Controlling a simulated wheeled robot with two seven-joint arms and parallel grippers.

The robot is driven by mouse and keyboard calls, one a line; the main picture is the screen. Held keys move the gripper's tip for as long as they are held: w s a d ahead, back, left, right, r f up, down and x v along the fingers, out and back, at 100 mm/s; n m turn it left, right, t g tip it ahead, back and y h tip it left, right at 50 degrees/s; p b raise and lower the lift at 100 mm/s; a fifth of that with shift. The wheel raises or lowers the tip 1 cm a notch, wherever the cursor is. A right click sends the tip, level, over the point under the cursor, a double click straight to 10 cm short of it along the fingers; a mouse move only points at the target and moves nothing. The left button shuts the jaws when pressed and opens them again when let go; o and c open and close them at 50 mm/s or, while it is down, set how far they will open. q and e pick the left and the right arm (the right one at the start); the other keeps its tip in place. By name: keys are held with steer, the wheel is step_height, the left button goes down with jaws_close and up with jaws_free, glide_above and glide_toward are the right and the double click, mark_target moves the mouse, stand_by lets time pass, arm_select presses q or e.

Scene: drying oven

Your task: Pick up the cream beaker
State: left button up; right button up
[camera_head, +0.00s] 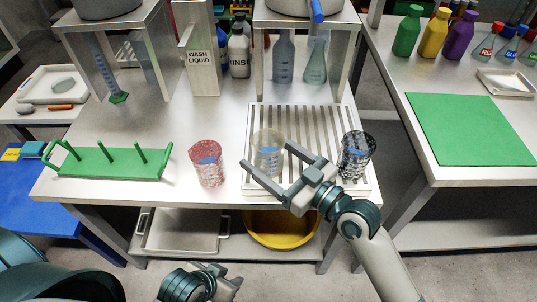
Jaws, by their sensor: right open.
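The cream beaker (268,142), clear with a pale tint and a blue patch, stands upright on the slatted metal rack (309,115). My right gripper (268,156) is open, with one finger at each side of the cream beaker. I cannot tell whether the fingers touch it. A red-patterned beaker (207,165) stands left of the rack, and a black-patterned beaker (356,154) stands on the rack's right side. My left gripper (232,280) is low at the bottom of the view, below table height; its jaw state is unclear.
A green peg rack (110,160) stands at the table's front left. A yellow bowl (283,230) and a tray (182,230) sit on the lower shelf. A green mat (470,128) covers part of the right table.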

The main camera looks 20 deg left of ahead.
mark_target(258, 135)
steer(key=c, duration=1.2)
arm_select(q)
steer(key=shift+r, duration=0.15)
arm_select(e)
steer(key=shift+c, duration=0.2)
steer(key=shift+r, duration=0.35)
steer(key=shift+r, duration=0.6)
steer(key=shift+a+r+p, duration=0.1)
steer(key=shift+r+p, duration=0.4)
steer(key=shift+r, duration=0.8)
arm_select(q)
steer(key=shift+s+a+g+y, duration=0.3)
steer(key=shift+s+a+g, duration=0.35)
steer(key=shift+a, duration=0.2)
arm_select(e)
steer(key=w+a+r, duration=0.6)
steer(key=a, duration=0.3)
steer(key=shift+a+r, duration=0.25)
steer(key=shift+a, duration=0.1)
